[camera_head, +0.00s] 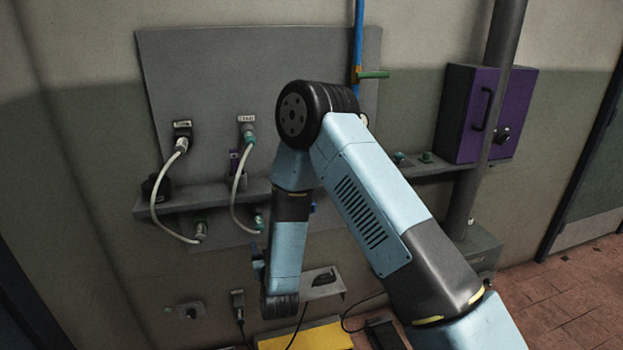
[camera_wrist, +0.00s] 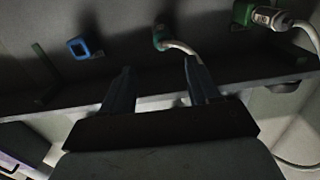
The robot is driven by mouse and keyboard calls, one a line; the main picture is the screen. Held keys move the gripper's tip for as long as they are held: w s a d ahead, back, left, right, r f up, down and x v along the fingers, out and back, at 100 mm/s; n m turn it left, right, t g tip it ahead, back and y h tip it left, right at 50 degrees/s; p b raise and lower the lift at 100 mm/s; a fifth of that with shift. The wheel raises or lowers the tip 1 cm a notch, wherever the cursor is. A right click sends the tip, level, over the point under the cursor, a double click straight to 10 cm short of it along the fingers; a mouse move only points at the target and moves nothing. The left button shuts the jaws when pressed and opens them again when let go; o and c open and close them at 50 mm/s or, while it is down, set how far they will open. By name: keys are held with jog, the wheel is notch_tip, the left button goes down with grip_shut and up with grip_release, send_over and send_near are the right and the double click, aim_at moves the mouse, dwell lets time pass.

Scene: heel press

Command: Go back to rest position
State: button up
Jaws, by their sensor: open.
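My gripper (camera_wrist: 160,84) shows in the wrist view with its two dark fingers apart and nothing between them. It faces the underside of the grey shelf (camera_wrist: 60,106), which also shows in the head view (camera_head: 180,204). Whether the fingers touch the shelf cannot be told. A white cable with a green plug (camera_wrist: 160,40) shows beyond the fingers, and a blue square ring (camera_wrist: 79,47) is to their left. In the head view my arm is raised and bent in front of the wall panel, and its forearm hangs down. The gripper is mostly hidden there.
A purple box (camera_head: 495,115) and a grey vertical pipe (camera_head: 500,40) stand right. A yellow surface (camera_head: 325,337) and small bracket (camera_head: 322,285) are below. Tiled floor (camera_head: 560,300) is clear at right.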

jog(key=w+d+r+g, duration=0.2)
jog(key=w+d+r, duration=0.15)
jog(key=r, duration=0.35)
jog(key=w+d+r+g, duration=0.15)
jog(key=d+r, duration=0.25)
jog(key=r, duration=0.4)
jog(key=s+d+r+g+h, duration=0.1)
jog(key=s+d+r+g, duration=0.3)
jog(key=d+r, duration=0.6)
jog(key=s+d+r+m+g+h, duration=0.1)
jog(key=s+d+r, duration=0.2)
jog(key=s+d, duration=0.3)
jog(key=s+d+r+m+g+h, duration=0.1)
jog(key=s+d+r, duration=0.2)
jog(key=s+d, duration=0.4)
jog(key=s+d+r+m+g+h, duration=0.1)
jog(key=s+d, duration=0.5)
jog(key=s, duration=1.1)
notch_tip(320, 180, up, 3)
jog(key=shift+s+d+f+g+h, duration=0.15)
jog(key=shift+g+h, duration=0.35)
jog(key=shift+g, duration=0.05)
jog(key=shift+c, duration=0.2)
